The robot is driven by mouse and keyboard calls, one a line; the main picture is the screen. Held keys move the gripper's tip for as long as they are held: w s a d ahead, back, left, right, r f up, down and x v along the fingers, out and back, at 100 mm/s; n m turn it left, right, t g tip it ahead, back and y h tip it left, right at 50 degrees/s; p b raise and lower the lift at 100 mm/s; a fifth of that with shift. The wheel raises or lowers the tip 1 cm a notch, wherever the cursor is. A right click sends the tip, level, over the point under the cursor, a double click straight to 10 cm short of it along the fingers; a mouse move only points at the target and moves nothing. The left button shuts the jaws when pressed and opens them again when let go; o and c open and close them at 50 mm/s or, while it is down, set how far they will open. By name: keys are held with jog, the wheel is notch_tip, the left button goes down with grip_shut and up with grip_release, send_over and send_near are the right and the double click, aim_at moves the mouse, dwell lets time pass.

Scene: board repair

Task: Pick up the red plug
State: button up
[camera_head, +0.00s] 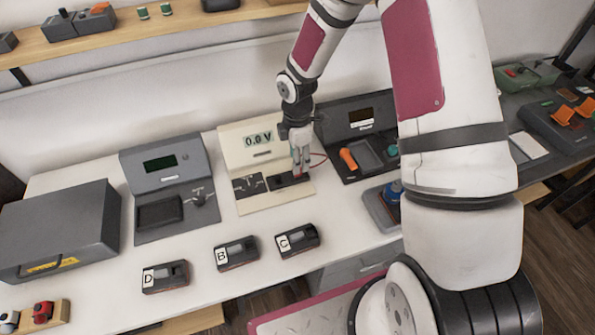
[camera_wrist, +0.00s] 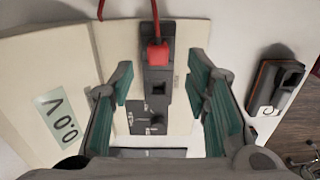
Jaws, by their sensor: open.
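The red plug (camera_wrist: 157,53) sits in a dark socket strip on the cream meter (camera_head: 240,150). A red cable runs from it to the top edge of the wrist view. The meter's display reads 0.0 V. My gripper (camera_wrist: 159,88) is open, with its green-padded fingers on either side of the strip and nothing between them. The plug lies beyond the fingertips, roughly centred between them in the picture. In the head view my gripper (camera_head: 300,168) hangs over the right part of the meter, and only a bit of red shows at its fingertips.
Dark modules labelled D (camera_head: 165,277), B (camera_head: 236,254) and C (camera_head: 297,240) lie in front of the meter. A grey device (camera_head: 168,165) stands to its left, and a dark station (camera_head: 350,125) with an orange part to its right. The white table is clear between them.

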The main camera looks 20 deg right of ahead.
notch_tip(320, 180, down, 5)
jog(key=shift+w+d+f+p, duration=0.1)
jog(key=shift+w+p, duration=0.05)
jog(key=shift+p, duration=0.15)
grip_shut()
